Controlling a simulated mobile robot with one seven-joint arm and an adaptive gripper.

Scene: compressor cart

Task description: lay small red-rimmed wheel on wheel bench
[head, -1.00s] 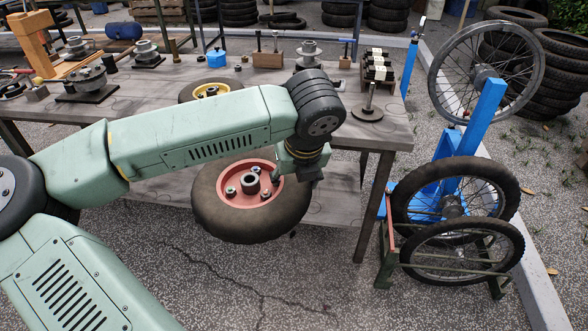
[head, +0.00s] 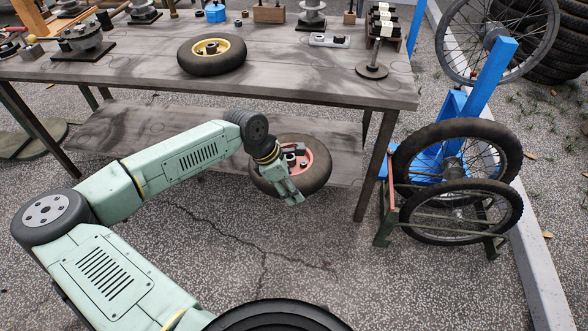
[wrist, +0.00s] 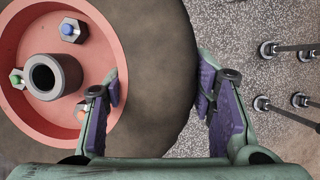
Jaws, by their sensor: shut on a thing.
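The red-rimmed wheel (head: 318,168), with a dark tyre, overlaps the front edge of the bench's lower shelf in the head view. I cannot tell whether it touches anything below. My gripper (head: 292,178) is on its near side. In the wrist view my gripper (wrist: 160,82) is shut across the tyre (wrist: 155,35), one finger inside the red rim (wrist: 55,108) and the other at the tyre's outer side. The hub tube and coloured nuts show there. The grey wooden bench (head: 300,85) stands behind, its top higher than the wheel.
A yellow-rimmed wheel (head: 212,54) lies on the bench top. A post on a round base (head: 372,70) and a small grey block (head: 329,40) stand to its right. Bare boards lie between. A rack with spoked wheels (head: 455,215) and a blue stand (head: 488,80) are at right.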

